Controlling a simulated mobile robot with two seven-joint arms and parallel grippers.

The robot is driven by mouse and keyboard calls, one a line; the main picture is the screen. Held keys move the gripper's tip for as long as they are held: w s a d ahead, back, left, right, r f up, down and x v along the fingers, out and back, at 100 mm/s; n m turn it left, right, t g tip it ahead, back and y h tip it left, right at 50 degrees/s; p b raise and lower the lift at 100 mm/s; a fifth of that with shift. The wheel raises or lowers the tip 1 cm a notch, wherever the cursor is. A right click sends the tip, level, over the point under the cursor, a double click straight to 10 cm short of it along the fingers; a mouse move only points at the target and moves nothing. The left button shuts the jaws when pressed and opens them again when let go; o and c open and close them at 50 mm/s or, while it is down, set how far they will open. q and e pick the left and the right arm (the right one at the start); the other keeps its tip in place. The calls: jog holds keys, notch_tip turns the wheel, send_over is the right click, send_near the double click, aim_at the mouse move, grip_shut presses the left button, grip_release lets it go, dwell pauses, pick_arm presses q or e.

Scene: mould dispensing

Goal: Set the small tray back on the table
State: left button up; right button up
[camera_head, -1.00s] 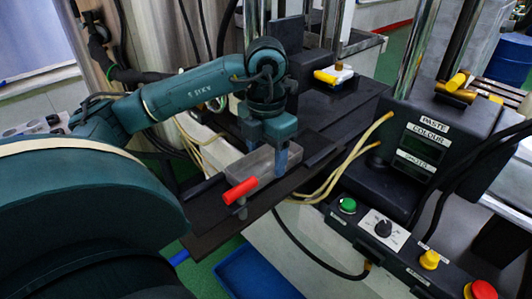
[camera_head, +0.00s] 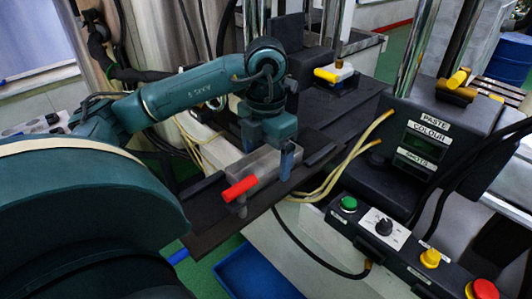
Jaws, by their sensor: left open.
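The small grey metal tray (camera_head: 262,166) is on the dark table plate (camera_head: 209,213) of the machine, below my left gripper. A red handle (camera_head: 240,188) sticks out at its near left end. My left gripper (camera_head: 268,153) points down at the tray. It is open, with one blue-grey finger at the tray's right side and the other at its far left side. The gripper hides part of the tray's far side. I cannot tell whether the fingers touch the tray. My right gripper is not in view.
A control box with a green button (camera_head: 348,203), a black knob, and yellow and red buttons stands at the right. Pale hoses (camera_head: 345,165) run beside the plate. A blue bin (camera_head: 250,274) is below the plate's front edge. Metal columns rise behind.

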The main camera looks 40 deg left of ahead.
pick_arm(q)
notch_tip(320, 180, up, 13)
jog(key=p, duration=0.4)
jog(key=shift+p, duration=0.3)
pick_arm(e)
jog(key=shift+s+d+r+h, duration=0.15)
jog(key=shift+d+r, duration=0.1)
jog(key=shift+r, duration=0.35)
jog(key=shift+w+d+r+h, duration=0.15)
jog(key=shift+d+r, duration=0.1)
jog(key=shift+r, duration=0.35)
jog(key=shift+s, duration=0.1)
